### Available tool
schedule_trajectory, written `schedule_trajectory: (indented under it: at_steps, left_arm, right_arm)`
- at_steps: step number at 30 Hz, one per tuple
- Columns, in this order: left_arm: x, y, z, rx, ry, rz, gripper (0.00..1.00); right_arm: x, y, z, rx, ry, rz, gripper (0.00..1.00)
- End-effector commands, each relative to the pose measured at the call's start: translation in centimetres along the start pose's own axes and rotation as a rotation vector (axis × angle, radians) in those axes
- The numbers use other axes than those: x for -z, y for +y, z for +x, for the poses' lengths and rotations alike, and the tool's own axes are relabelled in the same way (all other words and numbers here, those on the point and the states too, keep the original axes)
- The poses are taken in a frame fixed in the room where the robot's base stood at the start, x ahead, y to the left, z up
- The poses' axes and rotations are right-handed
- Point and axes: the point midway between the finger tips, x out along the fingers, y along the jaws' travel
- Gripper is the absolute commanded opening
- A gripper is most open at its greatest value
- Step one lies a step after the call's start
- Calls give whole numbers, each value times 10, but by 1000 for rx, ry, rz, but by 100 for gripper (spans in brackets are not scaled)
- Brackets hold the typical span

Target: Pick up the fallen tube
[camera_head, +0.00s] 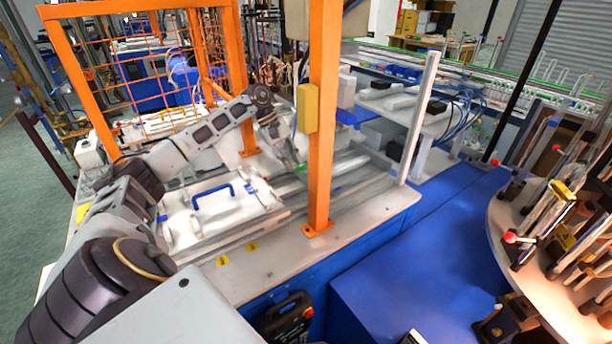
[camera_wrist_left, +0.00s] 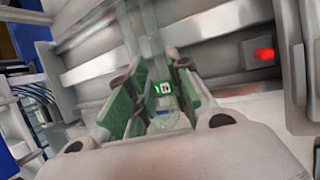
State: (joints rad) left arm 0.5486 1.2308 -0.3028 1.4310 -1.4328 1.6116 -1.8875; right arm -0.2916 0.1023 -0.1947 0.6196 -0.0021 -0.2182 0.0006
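My left gripper (camera_head: 296,164) reaches over the white machine bed in the head view, its tip small and partly behind the orange post. In the left wrist view, the green-padded fingers of this gripper (camera_wrist_left: 162,94) stand on either side of a clear glass tube (camera_wrist_left: 166,118). The tube has a small green and white label and a rounded near end. Its far part runs up and away past the fingertips and is faint. Whether the pads press on the glass I cannot tell. I cannot make out the tube in the head view. My right gripper is not in view.
An orange post (camera_head: 321,130) stands just right of the left gripper, with an orange mesh frame (camera_head: 105,75) behind the arm. A white cover with a blue handle (camera_head: 213,195) lies left of it. A red button (camera_wrist_left: 265,54) shows in the wrist view.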

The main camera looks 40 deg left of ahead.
Motion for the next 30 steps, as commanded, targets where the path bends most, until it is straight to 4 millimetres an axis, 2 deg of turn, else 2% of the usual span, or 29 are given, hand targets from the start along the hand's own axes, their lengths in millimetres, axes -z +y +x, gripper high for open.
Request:
schedule_trajectory:
  at_steps: [15,22,30]
  left_arm:
    - [-4,0,43,-1,-1,-1,21]
    - [-3,-1,45,-1,0,-1,21]
    - [-3,-1,45,-1,0,-1,19]
  right_arm:
    - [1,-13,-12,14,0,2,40]
    - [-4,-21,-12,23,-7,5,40]
    - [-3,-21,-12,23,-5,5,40]
